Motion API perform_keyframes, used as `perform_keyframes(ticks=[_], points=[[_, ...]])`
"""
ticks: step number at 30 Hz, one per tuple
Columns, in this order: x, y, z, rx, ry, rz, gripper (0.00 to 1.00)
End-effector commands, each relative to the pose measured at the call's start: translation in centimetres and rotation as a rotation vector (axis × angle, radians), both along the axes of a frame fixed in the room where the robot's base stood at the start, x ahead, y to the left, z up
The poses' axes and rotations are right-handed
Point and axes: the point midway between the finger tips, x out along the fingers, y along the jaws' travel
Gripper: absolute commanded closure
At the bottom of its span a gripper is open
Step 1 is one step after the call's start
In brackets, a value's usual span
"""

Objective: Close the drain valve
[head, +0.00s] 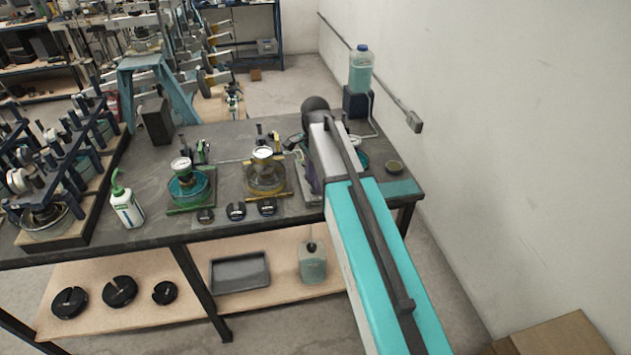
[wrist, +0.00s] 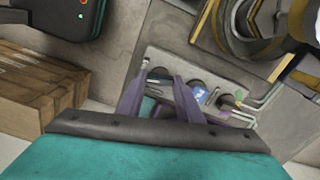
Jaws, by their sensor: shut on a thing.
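My gripper (wrist: 163,80) has purple fingers. In the wrist view they close around a small dark handle (wrist: 160,73) on a grey base plate (wrist: 213,66). It looks like the drain valve's handle, but its full shape and angle are hidden by the fingers. In the head view my arm covers most of this unit; only a bit of my purple gripper (head: 308,178) shows at the arm's left edge.
Two gauge units, one teal (head: 189,186) and one yellow (head: 265,178), stand left of my arm on the dark bench (head: 150,222). The white wall is close on the right.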

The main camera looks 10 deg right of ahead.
Motion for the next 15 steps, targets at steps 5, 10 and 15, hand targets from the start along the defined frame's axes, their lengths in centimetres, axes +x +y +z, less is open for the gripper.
perform_keyframes(ticks=[5,10,15], points=[[-0.02,-0.01,0.02,0.000,0.001,0.030,0.90],[0.00,-0.02,0.02,0.000,0.001,0.096,0.90],[0.00,-0.03,0.02,0.000,0.001,0.204,0.90]])
